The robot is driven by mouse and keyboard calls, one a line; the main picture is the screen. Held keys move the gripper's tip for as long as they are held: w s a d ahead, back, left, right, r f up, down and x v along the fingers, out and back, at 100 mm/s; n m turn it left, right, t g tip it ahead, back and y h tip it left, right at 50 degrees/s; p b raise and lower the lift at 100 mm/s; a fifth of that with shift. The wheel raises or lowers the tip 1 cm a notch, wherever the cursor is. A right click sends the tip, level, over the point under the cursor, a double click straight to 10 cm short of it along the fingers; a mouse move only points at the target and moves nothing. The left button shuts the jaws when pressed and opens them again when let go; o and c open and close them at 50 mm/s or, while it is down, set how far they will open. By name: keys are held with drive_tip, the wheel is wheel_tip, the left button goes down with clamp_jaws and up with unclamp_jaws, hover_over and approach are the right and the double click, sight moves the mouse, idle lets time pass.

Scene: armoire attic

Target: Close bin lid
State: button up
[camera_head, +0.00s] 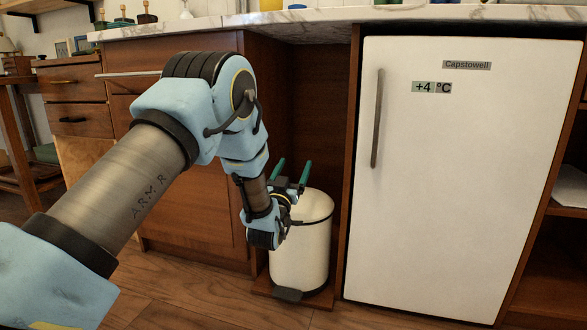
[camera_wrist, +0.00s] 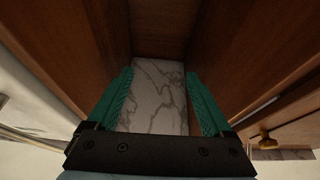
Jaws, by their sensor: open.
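The bin (camera_head: 303,262) is a white cylinder with a dark foot pedal, standing in the niche between the wooden cabinet and the fridge in the head view. Its pale lid (camera_head: 318,204) shows at the top behind my gripper, with a dark rim line. My wrist hides the left part, so I cannot tell whether the lid is fully shut. My gripper (camera_head: 292,171) is in front of and above the bin, its two green fingers pointing up, apart and empty. In the wrist view my gripper (camera_wrist: 160,98) is open with nothing between the fingers; the bin does not show there.
The white fridge (camera_head: 460,170) stands close on the right. The wooden cabinet (camera_head: 190,200) is close on the left. A marble countertop (camera_head: 330,17) runs over the niche; a marble surface (camera_wrist: 160,95) also shows beyond the fingers in the wrist view. Wooden floor (camera_head: 190,290) lies open in front.

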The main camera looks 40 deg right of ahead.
drive_tip(key=shift+o, duration=1)
drive_tip(key=p+v, duration=0.4)
drive_tip(key=v, duration=0.7)
drive_tip(key=shift+d, duration=0.1)
